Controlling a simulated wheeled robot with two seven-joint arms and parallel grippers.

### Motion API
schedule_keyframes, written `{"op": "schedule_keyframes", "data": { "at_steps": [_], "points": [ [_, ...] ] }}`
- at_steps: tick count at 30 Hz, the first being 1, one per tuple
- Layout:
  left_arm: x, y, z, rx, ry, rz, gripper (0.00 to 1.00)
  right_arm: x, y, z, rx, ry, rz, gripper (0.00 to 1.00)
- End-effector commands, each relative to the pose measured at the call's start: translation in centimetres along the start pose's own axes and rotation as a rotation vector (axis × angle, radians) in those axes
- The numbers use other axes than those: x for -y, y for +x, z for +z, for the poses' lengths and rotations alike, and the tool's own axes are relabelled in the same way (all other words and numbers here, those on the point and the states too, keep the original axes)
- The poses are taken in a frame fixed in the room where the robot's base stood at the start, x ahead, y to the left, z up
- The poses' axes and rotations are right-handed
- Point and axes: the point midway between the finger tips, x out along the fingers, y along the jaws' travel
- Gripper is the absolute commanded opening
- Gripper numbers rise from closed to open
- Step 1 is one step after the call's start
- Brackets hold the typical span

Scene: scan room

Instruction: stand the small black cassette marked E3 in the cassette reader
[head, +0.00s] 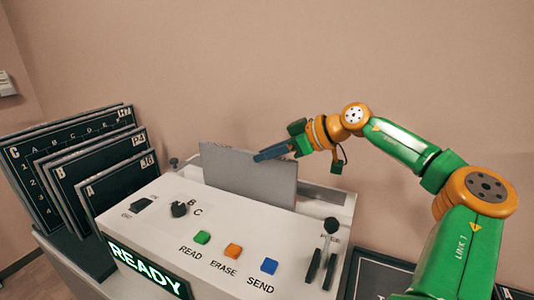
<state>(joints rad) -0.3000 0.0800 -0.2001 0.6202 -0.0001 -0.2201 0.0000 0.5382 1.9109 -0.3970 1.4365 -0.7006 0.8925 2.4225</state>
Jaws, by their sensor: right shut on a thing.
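The cassette reader (155,235) is a white console with a lit green READY display (148,270). A flat grey plate (245,180) stands upright at the reader's rear slot, its lower edge at or in the slot; how deep it sits I cannot tell. It looks like a cassette seen from its plain side; no E3 mark shows. My right gripper (272,152) comes in from the right, its blue fingers shut on the plate's upper edge. One finger and the plate's far side are hidden. My left gripper is not in view.
Several black cassettes with white letters stand in a rack (85,250) at the left. Dark flat panels (375,275) lie at the lower right. A bare wall rises behind.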

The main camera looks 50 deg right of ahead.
Motion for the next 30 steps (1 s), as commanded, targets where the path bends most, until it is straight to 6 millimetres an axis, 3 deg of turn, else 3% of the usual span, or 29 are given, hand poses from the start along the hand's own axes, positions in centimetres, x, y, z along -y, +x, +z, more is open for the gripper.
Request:
{"op": "schedule_keyframes", "data": {
  "at_steps": [18,27,28,30],
  "points": [
    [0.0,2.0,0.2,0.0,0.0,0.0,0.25,0.0,1.1,1.8,-0.004,-0.001,0.002,0.0],
    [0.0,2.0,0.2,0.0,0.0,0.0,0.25,0.0,1.1,1.8,-0.004,-0.001,0.001,0.0],
    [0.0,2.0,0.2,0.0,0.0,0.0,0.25,0.0,1.1,1.8,-0.004,0.0,0.001,0.27],
    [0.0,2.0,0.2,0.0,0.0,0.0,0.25,0.0,1.1,1.8,-0.004,0.0,0.001,0.46]
  ]
}}
